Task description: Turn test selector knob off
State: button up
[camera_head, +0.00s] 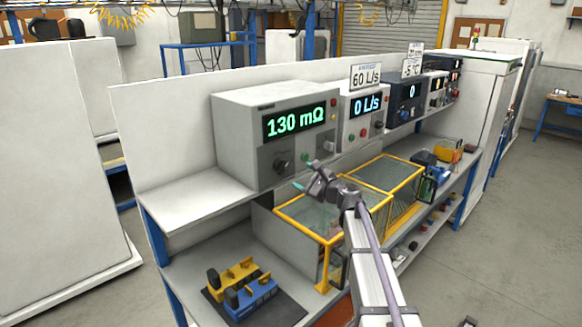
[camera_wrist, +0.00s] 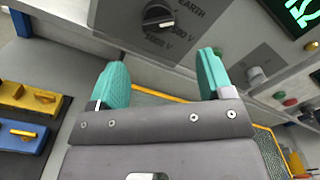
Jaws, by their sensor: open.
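A black selector knob (camera_wrist: 158,15) is on the grey face of the tester (camera_head: 239,126) whose display reads 130 mΩ. In the head view the knob (camera_head: 281,165) is small, below the display. My gripper (camera_wrist: 162,72) is open and empty, its teal fingers apart, in front of the panel and clear of the knob. In the head view my gripper (camera_head: 305,175) is right of the knob and a little lower.
A second, smaller knob (camera_wrist: 256,75) lies right of my right finger. Push buttons show further right. A yellow-framed cage (camera_head: 290,214) stands below my gripper. A yellow and blue fixture (camera_head: 241,288) sits on the lower bench. The upper shelf (camera_head: 185,191) left of the tester is bare.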

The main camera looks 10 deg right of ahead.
aim_at(285, 167)
jog(key=x, duration=1.1)
jog(key=c, duration=0.9)
jog(key=shift+n, duration=0.4)
jog(key=n, duration=0.9)
jog(key=shift+n, duration=0.3)
jog(key=shift+s, duration=0.1)
